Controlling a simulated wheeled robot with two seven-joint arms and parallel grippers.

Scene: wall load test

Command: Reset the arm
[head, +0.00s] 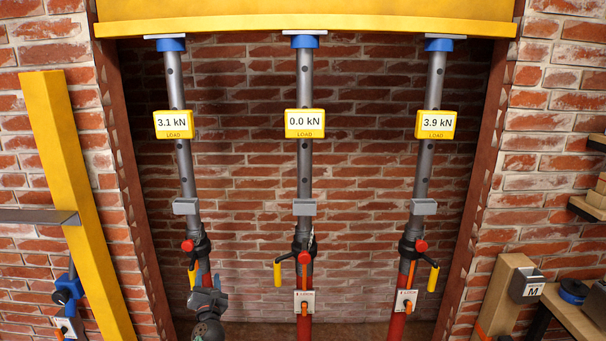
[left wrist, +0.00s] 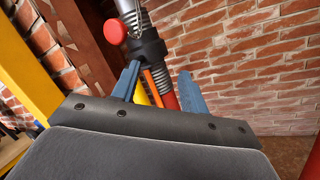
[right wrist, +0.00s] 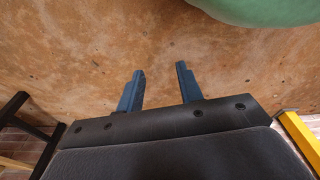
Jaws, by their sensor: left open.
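Three grey steel props stand under a yellow beam (head: 310,24): left prop (head: 186,160), middle prop (head: 304,165) and right prop (head: 429,165). Their yellow load displays read 3.1 kN (head: 174,125), 0.0 kN (head: 305,123) and 3.9 kN (head: 436,125). Each has a black collar with a red knob and a yellow handle. My left gripper (head: 208,290) is open in front of the left prop's lower part. In the left wrist view its blue fingers (left wrist: 160,86) stand apart below the collar (left wrist: 147,48); contact is unclear. My right gripper (right wrist: 160,86) is open and empty, outside the head view.
A yellow post (head: 75,200) leans at the left by a grey shelf (head: 38,216). A wooden post with a grey box marked M (head: 525,286) and a bench (head: 575,318) stand at the right. A rounded green thing (right wrist: 262,8) shows above my right gripper. Brick wall lies behind the props.

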